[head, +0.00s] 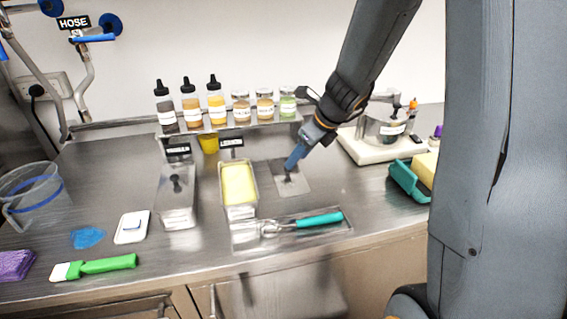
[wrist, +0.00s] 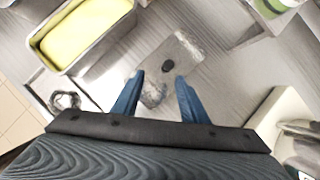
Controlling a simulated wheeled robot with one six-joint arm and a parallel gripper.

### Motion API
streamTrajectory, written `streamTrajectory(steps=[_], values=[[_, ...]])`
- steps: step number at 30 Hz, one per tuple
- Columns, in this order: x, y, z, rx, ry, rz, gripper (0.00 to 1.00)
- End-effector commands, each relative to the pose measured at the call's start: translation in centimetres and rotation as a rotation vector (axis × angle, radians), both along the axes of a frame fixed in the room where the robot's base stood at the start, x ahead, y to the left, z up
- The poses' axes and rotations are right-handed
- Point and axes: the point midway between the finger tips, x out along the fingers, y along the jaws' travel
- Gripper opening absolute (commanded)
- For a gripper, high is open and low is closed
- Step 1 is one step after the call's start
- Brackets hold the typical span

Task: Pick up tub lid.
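The tub lid (head: 298,188) is a flat grey metal plate with a dark knob, lying on the counter right of an open tub of yellow contents (head: 238,184). In the wrist view the lid (wrist: 186,52) lies beyond my fingertips, with its knob just past them, between their lines but nearer the right finger. My gripper (head: 292,165) points down at the lid from above. Whether a fingertip touches the lid I cannot tell.
A second tub (head: 178,208), with its lid on, stands left of the open one. A tray (head: 245,238) with a teal-handled scoop (head: 318,220) lies in front. A scale (head: 362,152) and a teal holder (head: 408,184) stand right. Bottles line a shelf (head: 230,127) behind.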

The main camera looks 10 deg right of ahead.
Motion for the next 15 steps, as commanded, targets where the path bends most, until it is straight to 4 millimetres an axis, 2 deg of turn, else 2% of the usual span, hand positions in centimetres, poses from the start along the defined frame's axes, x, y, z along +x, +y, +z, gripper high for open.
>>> streamTrajectory(steps=[4,15], values=[[0.9,-0.1,-0.4,0.035,0.008,-0.067,0.4],[2.5,0.6,-3.6,0.036,0.01,-0.066,0.4]])
